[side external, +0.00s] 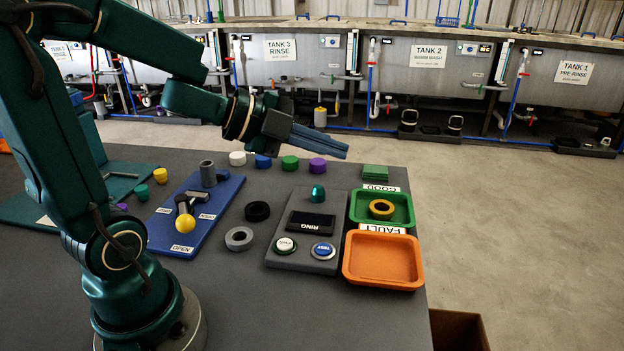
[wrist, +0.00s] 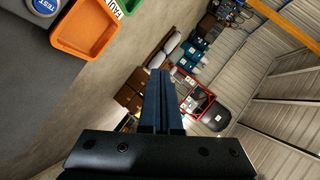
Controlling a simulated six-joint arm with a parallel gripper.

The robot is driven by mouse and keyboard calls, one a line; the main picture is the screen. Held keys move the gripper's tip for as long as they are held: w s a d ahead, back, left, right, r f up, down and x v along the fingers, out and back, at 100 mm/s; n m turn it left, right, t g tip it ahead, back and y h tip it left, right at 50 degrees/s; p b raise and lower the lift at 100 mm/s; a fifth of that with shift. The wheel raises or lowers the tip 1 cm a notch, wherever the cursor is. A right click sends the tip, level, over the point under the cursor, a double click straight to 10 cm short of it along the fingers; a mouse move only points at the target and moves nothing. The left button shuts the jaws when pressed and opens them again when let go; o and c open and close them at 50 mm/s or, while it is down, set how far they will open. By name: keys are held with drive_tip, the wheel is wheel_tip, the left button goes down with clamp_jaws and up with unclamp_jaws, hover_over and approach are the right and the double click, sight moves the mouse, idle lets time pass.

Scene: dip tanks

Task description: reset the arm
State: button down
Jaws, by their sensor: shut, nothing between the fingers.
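My gripper (side external: 345,151) is raised above the back part of the grey table (side external: 330,325), pointing right and out past the tray area in the side view. Its fingers are together with nothing between them. In the wrist view the closed fingers (wrist: 158,100) point out toward the far room, away from the table top. My arm stands at the left of the table and is stretched out to the right, touching none of the objects.
A green tray (side external: 399,222) holds a yellow ring (side external: 381,209); an orange tray (side external: 383,284) in front is empty. A grey test panel (side external: 277,258), loose black ring (side external: 257,211), grey ring (side external: 239,238) and blue valve board (side external: 161,239) lie left. Tanks stand behind.

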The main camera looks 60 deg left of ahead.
wheel_tip(320, 180, up, 6)
drive_tip(key=s+a+n+t+y, duration=0.25)
drive_tip(key=n+y, duration=0.35)
drive_tip(key=n, duration=0.4)
drive_tip(key=s+d+f+n+g+h, duration=0.1)
drive_tip(key=s+d+f+n+g, duration=0.5)
drive_tip(key=s, duration=0.5)
wheel_tip(320, 180, down, 4)
drive_tip(key=shift+s+r+n+g, duration=0.2)
drive_tip(key=shift+s+n+g, duration=0.2)
drive_tip(key=shift+g, duration=0.75)
drive_tip(key=shift+d, duration=0.1)
